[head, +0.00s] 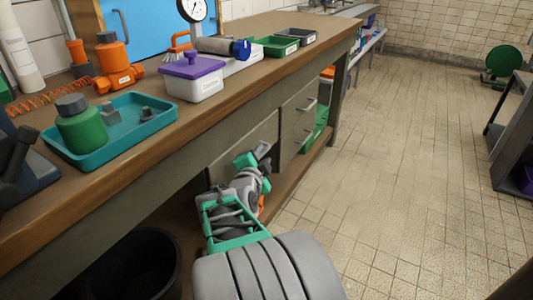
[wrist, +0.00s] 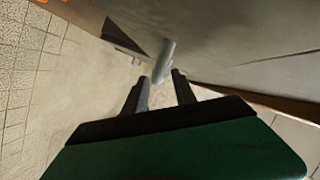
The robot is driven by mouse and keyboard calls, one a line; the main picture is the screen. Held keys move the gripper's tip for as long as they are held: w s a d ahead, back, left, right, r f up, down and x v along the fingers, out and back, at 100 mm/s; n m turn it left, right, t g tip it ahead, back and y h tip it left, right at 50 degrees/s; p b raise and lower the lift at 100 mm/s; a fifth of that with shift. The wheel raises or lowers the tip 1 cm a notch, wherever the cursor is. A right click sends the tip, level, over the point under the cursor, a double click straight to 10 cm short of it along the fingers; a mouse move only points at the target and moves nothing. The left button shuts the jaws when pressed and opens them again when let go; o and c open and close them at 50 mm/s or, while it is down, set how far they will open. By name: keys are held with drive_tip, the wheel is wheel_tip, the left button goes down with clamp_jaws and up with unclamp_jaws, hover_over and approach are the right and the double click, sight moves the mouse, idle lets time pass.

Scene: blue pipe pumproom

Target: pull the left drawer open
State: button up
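The left drawer (head: 228,150) has a grey-green front under the wooden workbench. It looks shut in the head view, and my arm covers part of it. My gripper (head: 263,151) is in front of this drawer, and its fingers are small and partly hidden there. In the wrist view my gripper (wrist: 159,76) has two dark fingers apart. A grey bar handle (wrist: 164,60) shows between and just beyond the fingertips, with gaps visible beside it. I cannot tell whether a finger touches it. The drawer front (wrist: 240,45) fills the upper right of the wrist view.
The bench top (head: 240,88) holds a teal tray (head: 165,118), a purple-lidded box (head: 192,78) and other items. A black bin (head: 135,265) stands below. The tiled floor (head: 400,150) at right is clear.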

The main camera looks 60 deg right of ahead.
drive_tip(key=shift+x, duration=1.1)
drive_tip(key=shift+w+a, duration=0.1)
clamp_jaws()
idle(0.5)
